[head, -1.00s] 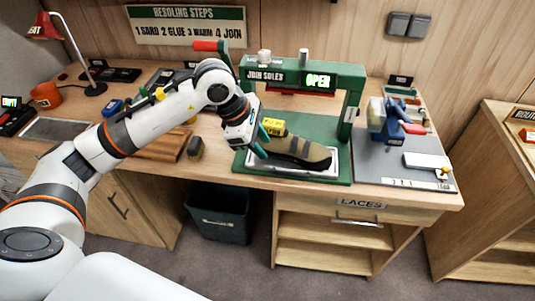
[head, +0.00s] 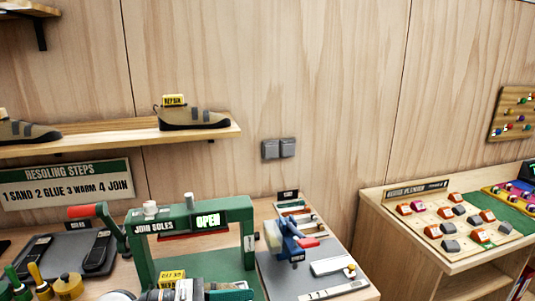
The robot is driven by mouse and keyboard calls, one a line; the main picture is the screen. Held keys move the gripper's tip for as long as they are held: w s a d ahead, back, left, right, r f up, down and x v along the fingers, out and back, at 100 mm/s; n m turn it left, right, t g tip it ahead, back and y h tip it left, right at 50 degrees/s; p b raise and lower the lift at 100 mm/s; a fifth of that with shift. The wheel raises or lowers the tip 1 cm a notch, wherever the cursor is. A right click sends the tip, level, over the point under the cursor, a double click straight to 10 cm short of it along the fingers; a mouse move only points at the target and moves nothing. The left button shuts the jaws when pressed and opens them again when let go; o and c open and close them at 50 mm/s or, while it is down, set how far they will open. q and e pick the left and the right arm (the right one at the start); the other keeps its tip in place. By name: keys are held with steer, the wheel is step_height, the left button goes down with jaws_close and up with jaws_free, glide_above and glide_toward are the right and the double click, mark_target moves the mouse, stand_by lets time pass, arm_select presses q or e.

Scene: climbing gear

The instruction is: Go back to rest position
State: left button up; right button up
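Only the end of my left arm shows, at the bottom edge of the head view, in front of the green sole press (head: 190,222). The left gripper (head: 230,294) has a white body and teal fingers, cut off by the frame edge, so its opening cannot be judged. A yellow tag (head: 172,276) shows just above the arm, inside the press. The shoe under that tag is hidden or out of frame. The press display reads OPEN. My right gripper is not in view.
A grey mat (head: 318,272) with a blue vise (head: 290,243) lies right of the press. A wooden shelf (head: 110,138) holds shoes, one a tagged shoe (head: 193,118). Black soles lie on a tray (head: 65,252) at left. A sloped table with holds (head: 450,222) stands right.

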arm_select(q)
steer(key=w+a+r+n+t+y, duration=0.2)
steer(key=a+n+t+y, duration=0.25)
steer(key=n+t, duration=0.7)
steer(key=w+a+r+n+t+y, duration=0.15)
steer(key=a+n+t+y, duration=0.35)
steer(key=n, duration=1.1)
steer(key=s+a+f+n+g+y, duration=0.2)
steer(key=a+f+n+g+y, duration=0.15)
steer(key=f+n, duration=0.35)
steer(key=s+a+f+n+g+y, duration=0.2)
steer(key=a+f+n+g+y, duration=0.25)
steer(key=f, duration=0.45)
steer(key=s+d+f+n+g+h, duration=0.15)
steer(key=s+f+n+g, duration=0.6)
steer(key=s+f, duration=0.85)
step_height(320, 180, down, 22)
steer(key=s+m+g, duration=0.2)
steer(key=s+g, duration=0.1)
steer(key=s+a+f+g, duration=0.1)
steer(key=s+a+f, duration=0.1)
steer(key=s+f, duration=1.4)
steer(key=shift+s+f, duration=0.25)
steer(key=shift+f, duration=0.4)
